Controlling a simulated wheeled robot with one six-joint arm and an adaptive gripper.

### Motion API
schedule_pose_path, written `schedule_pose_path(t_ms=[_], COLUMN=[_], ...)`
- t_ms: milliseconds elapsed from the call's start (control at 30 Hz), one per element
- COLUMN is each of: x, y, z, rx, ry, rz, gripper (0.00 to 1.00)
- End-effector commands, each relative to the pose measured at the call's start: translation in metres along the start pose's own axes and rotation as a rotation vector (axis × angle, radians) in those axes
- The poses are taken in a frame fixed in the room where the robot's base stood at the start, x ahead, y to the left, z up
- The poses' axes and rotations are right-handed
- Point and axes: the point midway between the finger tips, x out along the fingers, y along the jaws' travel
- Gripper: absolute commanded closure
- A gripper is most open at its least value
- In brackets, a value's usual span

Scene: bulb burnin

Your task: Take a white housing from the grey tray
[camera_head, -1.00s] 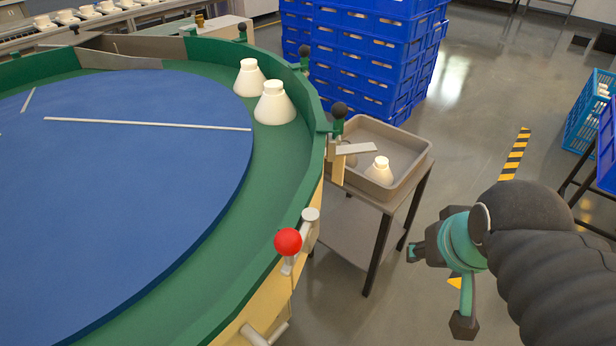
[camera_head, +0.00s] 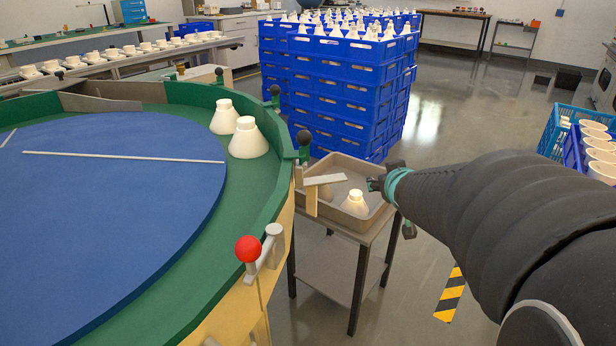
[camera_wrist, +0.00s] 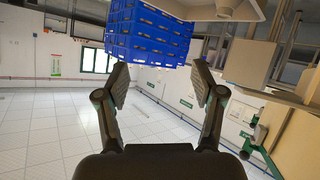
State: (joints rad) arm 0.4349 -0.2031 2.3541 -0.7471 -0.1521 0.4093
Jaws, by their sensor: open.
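The grey tray (camera_head: 345,165) stands on a small metal table beside the green-rimmed round table. One white housing (camera_head: 355,204) stands upright in the tray near its front side. Something else in the tray is partly hidden behind a flat metal bar, and I cannot tell what it is. My gripper (camera_head: 390,207) is at the right edge of the tray, to the right of the housing and apart from it. In the wrist view my gripper (camera_wrist: 161,74) is open with nothing between its fingers. A pale shape shows at that view's top edge, cut off.
Two white housings (camera_head: 247,139) stand on the green ring of the round table (camera_head: 110,200). A tall stack of blue crates (camera_head: 335,95) stands close behind the tray.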

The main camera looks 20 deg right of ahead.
Motion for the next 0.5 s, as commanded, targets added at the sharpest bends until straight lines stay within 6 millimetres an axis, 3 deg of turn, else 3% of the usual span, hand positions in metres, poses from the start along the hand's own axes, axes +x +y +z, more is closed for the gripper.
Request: schedule_pose_path(t_ms=[33, 200, 500], x=[0.021, 0.062, 0.081], y=[0.006, 0.009, 0.002], z=[0.011, 0.034, 0.068], rx=[0.0, 0.011, 0.064], ry=[0.021, 0.097, 0.131], rz=[-0.032, -0.207, -0.424], gripper=[0.32, 0.32, 0.32])
